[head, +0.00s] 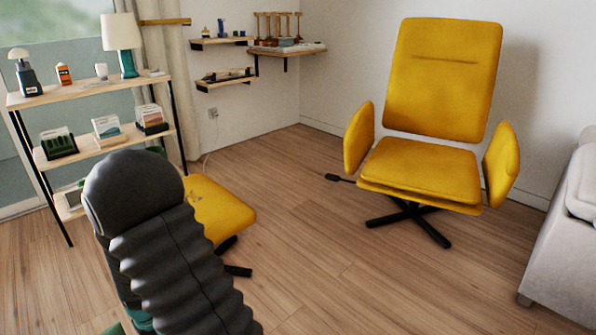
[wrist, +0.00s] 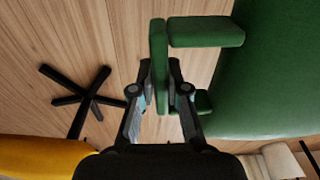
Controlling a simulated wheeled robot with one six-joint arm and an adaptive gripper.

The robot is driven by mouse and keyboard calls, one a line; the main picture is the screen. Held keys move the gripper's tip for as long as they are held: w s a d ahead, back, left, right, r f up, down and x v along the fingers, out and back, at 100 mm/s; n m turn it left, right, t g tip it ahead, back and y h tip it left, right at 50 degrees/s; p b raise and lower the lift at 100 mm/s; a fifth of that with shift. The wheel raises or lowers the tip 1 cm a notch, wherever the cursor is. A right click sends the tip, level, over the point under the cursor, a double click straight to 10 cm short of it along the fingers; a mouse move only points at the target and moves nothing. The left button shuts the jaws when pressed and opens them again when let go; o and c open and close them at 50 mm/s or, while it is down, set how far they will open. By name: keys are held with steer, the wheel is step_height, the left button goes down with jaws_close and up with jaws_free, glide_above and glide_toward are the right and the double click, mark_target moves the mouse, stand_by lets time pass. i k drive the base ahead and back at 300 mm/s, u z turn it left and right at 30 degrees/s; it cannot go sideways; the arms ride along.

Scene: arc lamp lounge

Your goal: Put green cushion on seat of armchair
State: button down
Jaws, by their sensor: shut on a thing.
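The yellow armchair (head: 445,80) stands at the back right in the head view, and its seat (head: 420,170) is bare. In the wrist view my gripper (wrist: 160,75) is shut on a narrow green slab (wrist: 158,50), which appears to be the green cushion seen edge-on. More green shapes lie beside it: a padded block (wrist: 207,32) and a large green surface (wrist: 275,65) on the right. I cannot tell whether these belong to the cushion. In the head view my arm hides my gripper and what it holds.
A yellow footstool (head: 217,207) stands between my arm and the armchair. A shelf unit (head: 105,92) with a lamp (head: 122,40) is on the left. A pale sofa (head: 565,240) edges the right. Wooden floor (head: 340,270) before the armchair is clear.

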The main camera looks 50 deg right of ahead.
mark_target(425, 158)
steer(key=z, duration=2.55)
steer(key=i, duration=0.15)
steer(key=z, duration=0.1)
